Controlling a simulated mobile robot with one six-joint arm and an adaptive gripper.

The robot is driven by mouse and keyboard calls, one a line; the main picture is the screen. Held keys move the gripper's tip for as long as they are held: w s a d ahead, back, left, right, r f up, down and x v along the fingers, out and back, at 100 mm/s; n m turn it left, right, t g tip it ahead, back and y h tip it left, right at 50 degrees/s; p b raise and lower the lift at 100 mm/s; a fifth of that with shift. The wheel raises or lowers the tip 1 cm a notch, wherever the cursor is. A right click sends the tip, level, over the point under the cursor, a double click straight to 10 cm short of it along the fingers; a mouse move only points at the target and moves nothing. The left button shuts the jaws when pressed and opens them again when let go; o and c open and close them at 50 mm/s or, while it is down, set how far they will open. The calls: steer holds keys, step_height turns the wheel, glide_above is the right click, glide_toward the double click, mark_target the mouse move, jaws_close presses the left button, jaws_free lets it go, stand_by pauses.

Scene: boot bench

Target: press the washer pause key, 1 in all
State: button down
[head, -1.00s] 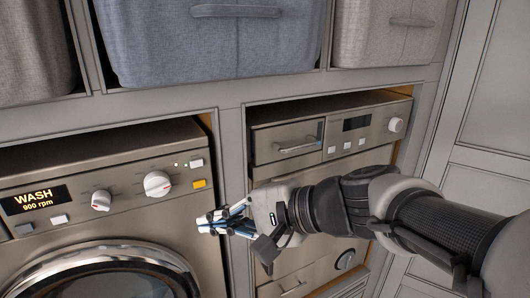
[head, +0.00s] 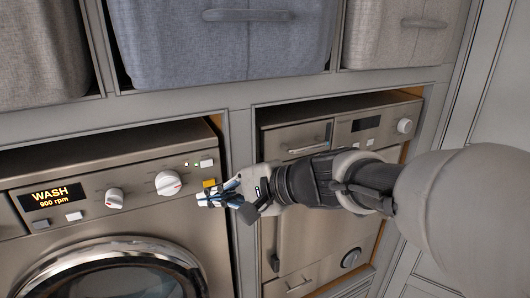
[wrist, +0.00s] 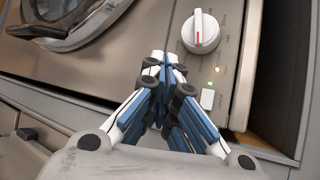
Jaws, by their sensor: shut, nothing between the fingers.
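The washer (head: 140,222) stands at the left, its display (head: 50,197) lit with "WASH 900 rpm". At the right end of its panel are a white key (head: 207,163) and, below it, a yellow-orange key (head: 209,183). I cannot read which is the pause key. My gripper (head: 204,199) is shut and empty, its tips just below the orange key in the head view; contact cannot be told. In the wrist view my gripper (wrist: 163,62) points toward the panel, beside the white key (wrist: 208,99); the orange key is not visible there.
Two dials (head: 168,183) and (head: 114,198) project from the washer panel, with a grey and a white key (head: 74,216) under the display. A second appliance (head: 290,225) stands at the right behind my arm. Fabric bins (head: 225,45) fill the shelf above.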

steer(key=shift+w+a, duration=0.35)
steer(key=shift+w, duration=0.15)
stand_by(1.2)
steer(key=shift+w+a, duration=0.2)
steer(key=shift+w, duration=0.15)
steer(key=shift+w+a, duration=0.2)
steer(key=shift+w, duration=0.1)
stand_by(0.6)
steer(key=shift+s+d+b, duration=0.1)
steer(key=shift+b, duration=0.2)
steer(key=shift+s+d+b, duration=0.35)
steer(key=shift+s, duration=0.25)
steer(key=shift+s+d+b, duration=0.3)
steer(key=shift+s+d, duration=0.15)
steer(key=shift+s, duration=0.25)
steer(key=shift+s+d+b, duration=0.3)
steer(key=shift+s+d, duration=0.1)
steer(key=shift+s, duration=0.35)
steer(key=shift+s+d+b, duration=0.3)
steer(key=shift+s+d, duration=0.15)
steer(key=shift+s, duration=0.25)
